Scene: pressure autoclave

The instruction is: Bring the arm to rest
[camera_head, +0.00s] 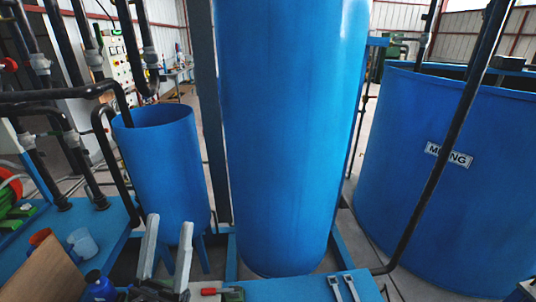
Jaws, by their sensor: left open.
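My left gripper (169,221) is at the bottom left of the head view, its two pale grey fingers pointing up and spread apart. Nothing is between them. It is in front of the small blue open tank (163,165), and its fingers overlap the tank's lower part in the picture. I cannot tell how far apart they are. My right gripper is not recognisable in this view.
A tall blue cylinder (290,130) fills the middle. A wide blue tank (440,200) labelled MIXING stands right, with dark pipes in front. A blue bottle (98,287), light blue cup (83,243) and brown board (45,272) are lower left. A red-handled item (209,291) lies beside the gripper.

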